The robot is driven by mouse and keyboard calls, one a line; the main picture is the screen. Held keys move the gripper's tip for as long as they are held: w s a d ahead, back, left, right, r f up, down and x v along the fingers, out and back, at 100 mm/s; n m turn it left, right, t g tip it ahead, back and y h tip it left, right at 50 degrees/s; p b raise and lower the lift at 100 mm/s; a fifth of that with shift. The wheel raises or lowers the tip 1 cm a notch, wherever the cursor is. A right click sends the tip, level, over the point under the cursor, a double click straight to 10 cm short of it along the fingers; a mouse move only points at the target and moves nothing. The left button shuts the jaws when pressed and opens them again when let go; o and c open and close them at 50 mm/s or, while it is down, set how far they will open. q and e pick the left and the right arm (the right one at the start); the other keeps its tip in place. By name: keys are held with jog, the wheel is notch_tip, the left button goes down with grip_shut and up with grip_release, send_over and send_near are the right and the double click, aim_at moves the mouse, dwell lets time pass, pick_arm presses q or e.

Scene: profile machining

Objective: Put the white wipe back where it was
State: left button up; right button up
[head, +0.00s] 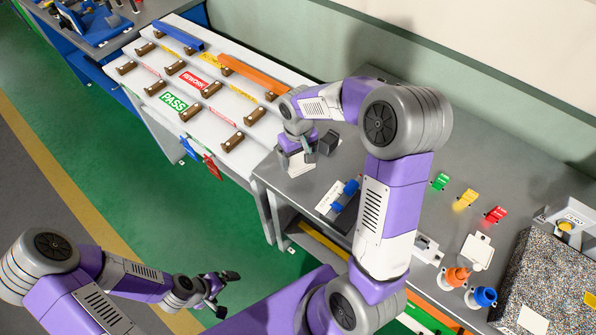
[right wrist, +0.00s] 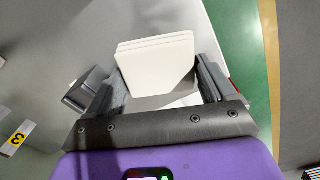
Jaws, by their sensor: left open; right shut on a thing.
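The white wipe (right wrist: 155,62), a folded pad with layered edges, stands between the fingers of my right gripper (right wrist: 160,92) in the right wrist view. In the head view my right gripper (head: 300,150) is over the left end of the grey bench, and the wipe (head: 298,164) shows below it, partly hidden by the fingers. I cannot tell whether the wipe touches the bench. My left gripper (head: 228,292) is open and empty, low at the left over the floor, away from the bench.
The grey bench (head: 400,150) carries green, yellow and red tags, a white flat piece (head: 477,251), an orange-topped bottle (head: 455,278), a blue-topped bottle (head: 484,297) and a speckled block (head: 550,275). A white rack table (head: 215,100) with blue and orange profiles adjoins at left.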

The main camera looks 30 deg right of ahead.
aim_at(298, 168)
notch_tip(298, 168, down, 2)
jog(key=shift+w+f, duration=0.1)
jog(key=shift+f+b, duration=0.3)
jog(key=shift+f, duration=1.6)
jog(key=shift+f, duration=0.1)
jog(key=o, duration=1)
jog(key=shift+o, duration=0.2)
